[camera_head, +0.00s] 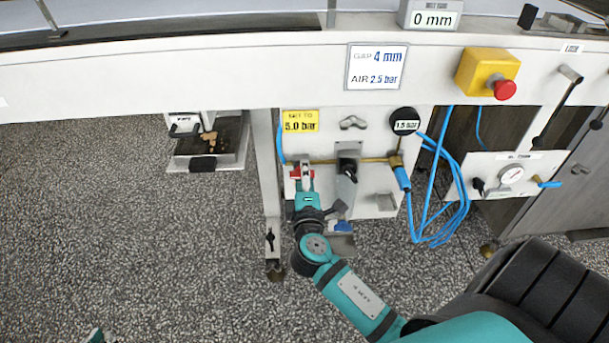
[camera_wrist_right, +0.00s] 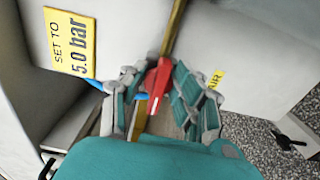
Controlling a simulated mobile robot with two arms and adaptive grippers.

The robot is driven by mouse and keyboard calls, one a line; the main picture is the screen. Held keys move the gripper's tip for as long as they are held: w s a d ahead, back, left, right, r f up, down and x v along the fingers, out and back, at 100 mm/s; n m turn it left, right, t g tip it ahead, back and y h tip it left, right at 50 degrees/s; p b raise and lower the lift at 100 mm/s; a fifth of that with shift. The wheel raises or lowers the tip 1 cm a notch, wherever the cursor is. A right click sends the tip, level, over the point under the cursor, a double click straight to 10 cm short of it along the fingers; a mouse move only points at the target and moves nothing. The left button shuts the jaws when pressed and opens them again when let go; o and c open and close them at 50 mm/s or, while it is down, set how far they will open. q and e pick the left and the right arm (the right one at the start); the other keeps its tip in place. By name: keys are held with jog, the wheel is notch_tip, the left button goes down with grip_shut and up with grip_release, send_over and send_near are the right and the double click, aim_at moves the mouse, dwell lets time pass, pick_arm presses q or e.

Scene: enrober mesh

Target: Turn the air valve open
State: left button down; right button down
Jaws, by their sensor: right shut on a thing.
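The air valve's red handle (camera_head: 296,174) is on the white panel under the machine's beam, at the left end of a brass pipe (camera_head: 328,161). In the right wrist view the red handle (camera_wrist_right: 153,88) lies between my right gripper's fingers, and the pipe (camera_wrist_right: 173,28) runs up beyond it. My right gripper (camera_head: 304,178) is shut on the handle; its fingers hide part of the valve. It also shows in the right wrist view (camera_wrist_right: 158,92). A small teal part of my left arm (camera_head: 95,336) shows at the bottom left; its jaws cannot be made out.
A yellow label (camera_head: 300,121) reads "SET TO 5.0 bar". A round gauge (camera_head: 405,121) reads about 1.5 bar. A black-handled part (camera_head: 348,169) stands close right of my gripper. Blue hoses (camera_head: 437,205) hang at the right. A table leg (camera_head: 267,170) stands close left.

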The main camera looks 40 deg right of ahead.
jog(key=shift+f, duration=0.15)
jog(key=c, duration=1.4)
grip_release()
jog(key=shift+o, duration=0.2)
jog(key=shift+s, duration=0.1)
jog(key=v, duration=1.2)
